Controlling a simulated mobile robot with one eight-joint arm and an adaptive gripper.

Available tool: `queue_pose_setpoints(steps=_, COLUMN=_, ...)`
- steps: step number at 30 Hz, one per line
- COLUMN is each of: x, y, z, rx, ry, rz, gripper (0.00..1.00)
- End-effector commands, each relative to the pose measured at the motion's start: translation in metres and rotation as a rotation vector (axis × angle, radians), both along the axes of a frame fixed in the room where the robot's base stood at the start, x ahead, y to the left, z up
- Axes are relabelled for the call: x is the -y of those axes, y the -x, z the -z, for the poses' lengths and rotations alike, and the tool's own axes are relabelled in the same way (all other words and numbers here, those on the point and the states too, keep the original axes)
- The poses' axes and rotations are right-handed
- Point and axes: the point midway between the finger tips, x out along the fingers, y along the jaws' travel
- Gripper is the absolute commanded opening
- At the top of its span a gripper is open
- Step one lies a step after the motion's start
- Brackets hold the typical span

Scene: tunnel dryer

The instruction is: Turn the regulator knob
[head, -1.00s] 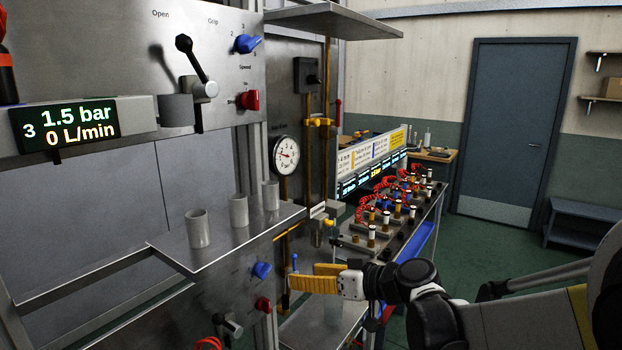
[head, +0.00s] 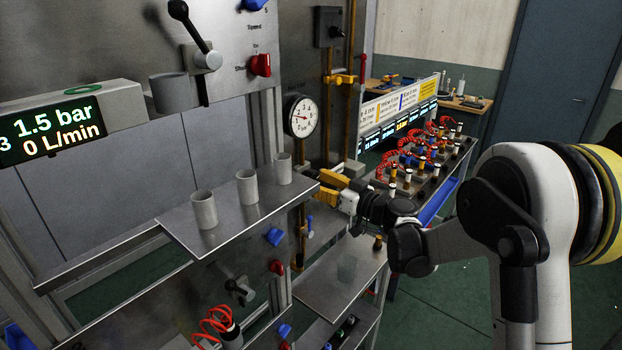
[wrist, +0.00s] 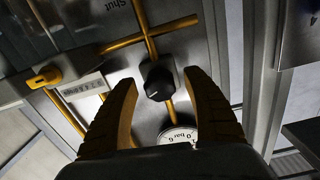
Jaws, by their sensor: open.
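A black knob (wrist: 158,80) with a white pointer line lies ahead of my gripper in the wrist view, in line with the gap between the fingers. It looks like the regulator knob. Yellow pipes run beside it, and the edge of a white gauge (wrist: 178,135) marked in bar shows just below it. My gripper (head: 328,183) is open and empty, with yellow fingers, near the right end of the cup shelf in the head view. Its fingers also show on both sides in the wrist view (wrist: 160,95). In the head view I cannot make out this knob near the fingers.
A steel shelf (head: 222,226) with three grey cups stands left of my gripper. A round dial gauge (head: 301,116) is on the panel above. A bench of fittings with red coiled hoses (head: 440,133) is behind to the right. A yellow-handled valve (wrist: 43,78) is left of the knob.

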Motion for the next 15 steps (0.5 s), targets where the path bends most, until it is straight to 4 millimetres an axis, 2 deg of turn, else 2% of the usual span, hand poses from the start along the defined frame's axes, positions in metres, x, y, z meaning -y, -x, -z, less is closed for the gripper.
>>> queue_pose_setpoints(steps=4, x=-0.0086, y=-0.0068, z=0.0001, rx=0.000, ry=0.000, rz=0.000, gripper=0.59)
queue_pose_setpoints(steps=12, x=-0.0097, y=-0.0078, z=-0.0001, rx=0.000, ry=0.000, rz=0.001, gripper=0.59)
queue_pose_setpoints(steps=13, x=-0.0097, y=-0.0078, z=-0.0001, rx=0.000, ry=0.000, rz=0.001, gripper=0.54)
queue_pose_setpoints(steps=15, x=-0.0096, y=-0.0077, z=-0.0001, rx=0.000, ry=0.000, rz=0.001, gripper=0.33)
